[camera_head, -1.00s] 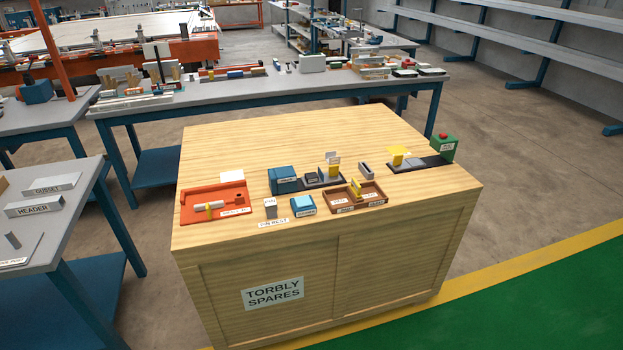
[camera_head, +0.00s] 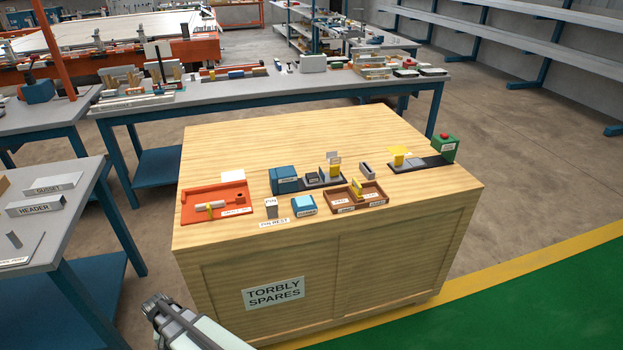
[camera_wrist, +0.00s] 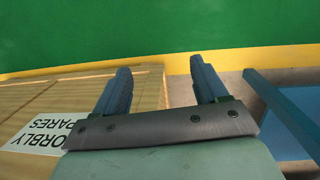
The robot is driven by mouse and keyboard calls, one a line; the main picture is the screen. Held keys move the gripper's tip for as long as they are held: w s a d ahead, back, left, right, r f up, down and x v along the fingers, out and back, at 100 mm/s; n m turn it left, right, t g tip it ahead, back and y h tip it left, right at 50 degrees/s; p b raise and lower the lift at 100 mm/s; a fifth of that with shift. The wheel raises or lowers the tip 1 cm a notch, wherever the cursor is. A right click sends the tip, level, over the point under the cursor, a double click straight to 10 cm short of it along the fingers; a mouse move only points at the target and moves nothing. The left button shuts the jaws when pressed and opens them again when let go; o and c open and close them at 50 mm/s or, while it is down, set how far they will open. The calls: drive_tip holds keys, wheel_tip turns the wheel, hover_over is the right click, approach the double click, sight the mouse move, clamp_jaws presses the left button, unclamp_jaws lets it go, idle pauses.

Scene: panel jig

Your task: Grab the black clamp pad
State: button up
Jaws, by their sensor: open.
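I cannot tell for certain which item is the black clamp pad. A small dark block (camera_head: 312,178) sits beside the blue box on the bench top, and a dark upright piece (camera_head: 367,170) stands farther right. My gripper (camera_head: 154,304) is at the lower left in the head view, off the bench's front-left side and far from both. In the wrist view my gripper (camera_wrist: 161,80) has its two blue fingers wide apart with nothing between them.
The wooden bench (camera_head: 290,145) carries an orange tray (camera_head: 187,214), a blue box (camera_head: 284,180), a light blue block (camera_head: 304,204), a brown tray (camera_head: 332,209) and a green box with a red button (camera_head: 444,149). Its back is clear. A grey table (camera_head: 78,199) stands left.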

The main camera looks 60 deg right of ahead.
drive_tip(key=w+d+r+m+t+h, duration=0.3)
drive_tip(key=w+d+r+m+t, duration=0.4)
drive_tip(key=w+d+r, duration=2.25)
drive_tip(key=w+d+r+m+h, duration=0.3)
drive_tip(key=d+r+m, duration=0.1)
drive_tip(key=d+r, duration=0.95)
drive_tip(key=m+g+y, duration=0.2)
drive_tip(key=m+g, duration=0.6)
drive_tip(key=g, duration=0.1)
hover_over(312, 175)
drive_tip(key=w+a, duration=0.2)
wheel_tip(312, 175, down, 6)
drive_tip(key=shift+d+r, duration=0.1)
drive_tip(key=shift+x, duration=2.6)
